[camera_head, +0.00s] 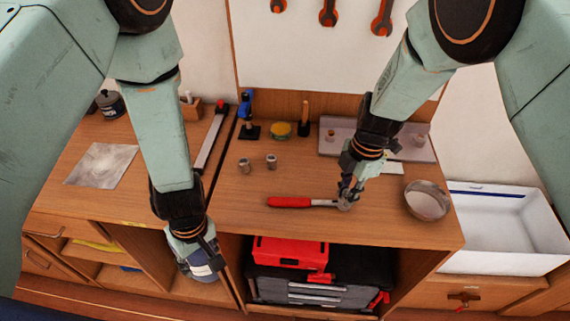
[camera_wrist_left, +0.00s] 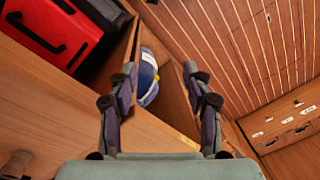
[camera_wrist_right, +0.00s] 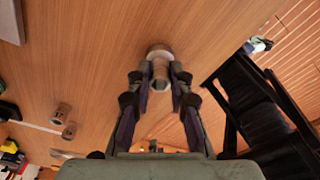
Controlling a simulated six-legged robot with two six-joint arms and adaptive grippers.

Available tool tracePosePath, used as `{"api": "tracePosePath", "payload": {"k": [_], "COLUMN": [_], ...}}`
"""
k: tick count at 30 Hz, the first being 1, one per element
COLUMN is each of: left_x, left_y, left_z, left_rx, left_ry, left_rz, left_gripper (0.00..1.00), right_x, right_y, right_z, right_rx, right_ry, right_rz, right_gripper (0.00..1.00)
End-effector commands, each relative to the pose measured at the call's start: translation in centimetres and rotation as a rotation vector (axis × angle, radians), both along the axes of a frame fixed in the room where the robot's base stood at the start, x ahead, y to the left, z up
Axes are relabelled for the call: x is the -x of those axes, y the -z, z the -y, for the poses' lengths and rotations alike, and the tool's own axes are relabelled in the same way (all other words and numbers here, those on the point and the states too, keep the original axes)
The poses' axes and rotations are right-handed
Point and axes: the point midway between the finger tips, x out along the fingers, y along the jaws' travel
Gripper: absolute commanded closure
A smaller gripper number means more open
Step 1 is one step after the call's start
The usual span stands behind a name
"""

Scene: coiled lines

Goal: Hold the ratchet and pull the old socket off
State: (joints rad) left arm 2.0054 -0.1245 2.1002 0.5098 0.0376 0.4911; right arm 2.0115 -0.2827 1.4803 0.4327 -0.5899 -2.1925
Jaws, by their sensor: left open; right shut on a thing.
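The ratchet (camera_head: 290,202) lies on the bench top, its red handle to the left and metal head to the right. My right gripper (camera_head: 347,190) reaches down over the head end. In the right wrist view its fingertips are shut on a short metal cylinder at the head, which looks like the old socket (camera_wrist_right: 160,72). The handle is hidden there behind the gripper. My left gripper (camera_head: 197,265) is open and empty, low in front of the bench edge, away from the ratchet. Two loose sockets (camera_head: 244,165) (camera_head: 271,161) stand on the bench behind the handle.
A metal bowl (camera_head: 427,200) stands right of the ratchet. A grey tray (camera_head: 330,135) lies at the back. A red box (camera_head: 290,252) on a dark toolbox fills the shelf below. A white bin (camera_head: 500,230) is at the right. Bench around the handle is clear.

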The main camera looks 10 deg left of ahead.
Motion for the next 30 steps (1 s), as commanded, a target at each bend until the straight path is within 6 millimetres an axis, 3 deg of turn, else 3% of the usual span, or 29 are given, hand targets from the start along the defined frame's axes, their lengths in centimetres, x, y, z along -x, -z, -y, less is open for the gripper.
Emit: {"api": "tracePosePath", "payload": {"k": [1,6,12,16,21,25,30], "left_x": [-2.2,-7.9,-13.0,-14.8,-15.8,-15.9,-15.9], "left_y": [-1.0,-4.8,-10.0,-12.6,-14.4,-14.0,-11.8], "left_z": [1.1,5.8,11.8,14.6,16.5,17.0,17.9], "left_rx": [0.018,0.132,0.296,0.377,0.431,0.438,0.436], "left_ry": [-0.084,-0.387,-0.631,-0.716,-0.764,-0.773,-0.772], "left_rz": [0.018,0.031,0.011,-0.011,-0.032,-0.039,-0.04], "left_gripper": [0.5,0.5,0.5,0.5,0.5,0.5,0.5], "right_x": [0.0,0.0,0.0,0.0,0.0,0.1,0.1], "right_y": [0.0,0.0,0.1,0.1,0.1,0.1,0.1], "right_z": [0.0,0.0,0.0,0.0,0.0,0.0,0.0], "right_rx": [0.0,0.0,0.0,0.0,0.0,0.0,0.0], "right_ry": [0.0,0.0,0.0,0.0,0.0,0.0,0.0], "right_rz": [0.0,-0.001,-0.001,-0.001,-0.001,-0.001,-0.001], "right_gripper": [1.0,1.0,1.0,1.0,1.0,1.0,1.0]}}
